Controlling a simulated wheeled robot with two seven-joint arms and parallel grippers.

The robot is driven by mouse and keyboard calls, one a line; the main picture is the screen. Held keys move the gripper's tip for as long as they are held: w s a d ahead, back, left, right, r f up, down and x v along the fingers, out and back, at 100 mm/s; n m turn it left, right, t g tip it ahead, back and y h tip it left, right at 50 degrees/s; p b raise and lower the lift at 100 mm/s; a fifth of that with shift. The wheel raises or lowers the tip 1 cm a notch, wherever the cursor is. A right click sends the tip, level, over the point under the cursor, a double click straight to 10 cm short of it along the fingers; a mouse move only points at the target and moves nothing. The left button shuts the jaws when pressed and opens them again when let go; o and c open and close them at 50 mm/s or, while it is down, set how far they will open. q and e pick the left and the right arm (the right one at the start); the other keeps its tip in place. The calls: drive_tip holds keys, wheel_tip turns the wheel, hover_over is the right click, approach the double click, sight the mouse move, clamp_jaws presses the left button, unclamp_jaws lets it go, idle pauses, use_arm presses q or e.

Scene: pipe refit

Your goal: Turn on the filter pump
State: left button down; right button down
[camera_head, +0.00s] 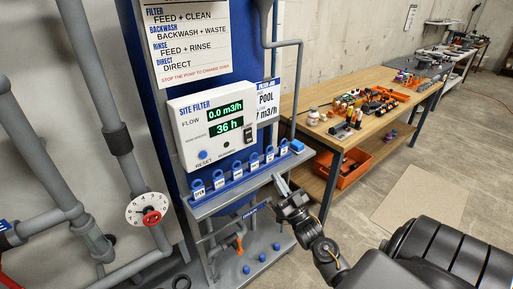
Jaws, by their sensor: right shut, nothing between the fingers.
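The white site filter panel (212,120) is mounted on the blue tank in the middle of the view. Its upper green display (225,111) reads 0.0 m3/h and its lower one (229,126) reads 36 h. A dark rocker switch (249,134) is at the panel's right side; I cannot tell its position. A round blue button (203,155) sits at the lower left above the word RESET. My right gripper (280,184) is shut and empty, below and right of the panel, near the front edge of the grey shelf, not touching the panel. My left gripper is not in view.
Grey pipes with a red-knobbed dial (150,216) are at left. A wooden workbench (346,137) with many small parts stands at right. An orange crate (350,168) is below it.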

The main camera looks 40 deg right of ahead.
drive_tip(key=shift+r, duration=0.2)
drive_tip(key=p, duration=0.4)
approach(249, 139)
wheel_tip(249, 139, up, 4)
drive_tip(key=w+p, duration=0.1)
drive_tip(key=w, duration=0.3)
drive_tip(key=shift+w+d+f, duration=0.1)
drive_tip(key=shift+w, duration=0.2)
